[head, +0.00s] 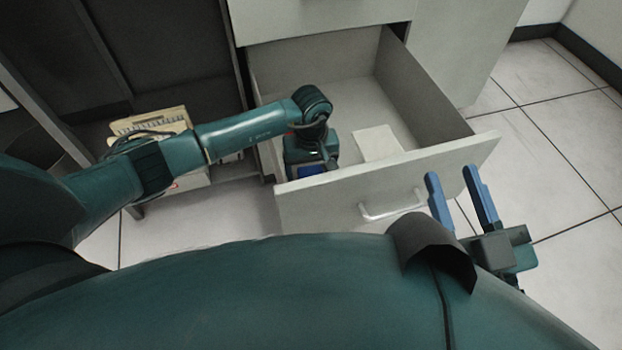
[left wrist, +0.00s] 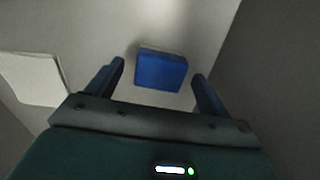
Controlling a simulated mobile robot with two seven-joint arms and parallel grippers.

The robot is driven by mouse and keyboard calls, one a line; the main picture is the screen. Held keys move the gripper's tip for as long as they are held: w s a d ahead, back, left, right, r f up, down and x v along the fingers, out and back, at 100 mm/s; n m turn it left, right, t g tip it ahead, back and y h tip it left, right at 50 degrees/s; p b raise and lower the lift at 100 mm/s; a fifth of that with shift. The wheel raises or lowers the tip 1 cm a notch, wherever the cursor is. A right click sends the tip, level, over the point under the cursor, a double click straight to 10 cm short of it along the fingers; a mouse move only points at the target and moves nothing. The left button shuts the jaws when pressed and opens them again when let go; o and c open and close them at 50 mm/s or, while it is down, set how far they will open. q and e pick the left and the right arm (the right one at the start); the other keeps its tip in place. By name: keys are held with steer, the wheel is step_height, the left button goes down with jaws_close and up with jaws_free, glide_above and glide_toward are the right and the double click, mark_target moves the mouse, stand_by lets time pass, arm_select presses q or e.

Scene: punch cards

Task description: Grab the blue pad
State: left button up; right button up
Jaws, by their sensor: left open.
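The blue pad (left wrist: 161,70) lies on the drawer's floor in the left wrist view, between and just beyond the fingertips of my left gripper (left wrist: 158,75). The gripper is open and not touching it as far as I can tell. In the head view my left gripper (head: 312,168) reaches down inside the open drawer near its front left corner, and a bit of the blue pad (head: 307,172) shows beside it; the rest is hidden. My right gripper (head: 461,197) is open and empty in front of the drawer's right side, its blue fingers apart.
The pulled-out drawer (head: 436,172) has a front panel with a handle (head: 392,207). A pale, flat pad (head: 378,143) lies in it right of my left gripper. A shelf with a cream-coloured box (head: 150,124) stands left. Tiled floor (head: 560,130) is clear at right.

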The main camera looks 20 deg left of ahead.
arm_select(q)
steer(key=shift+f, duration=0.15)
steer(key=c, duration=1.1)
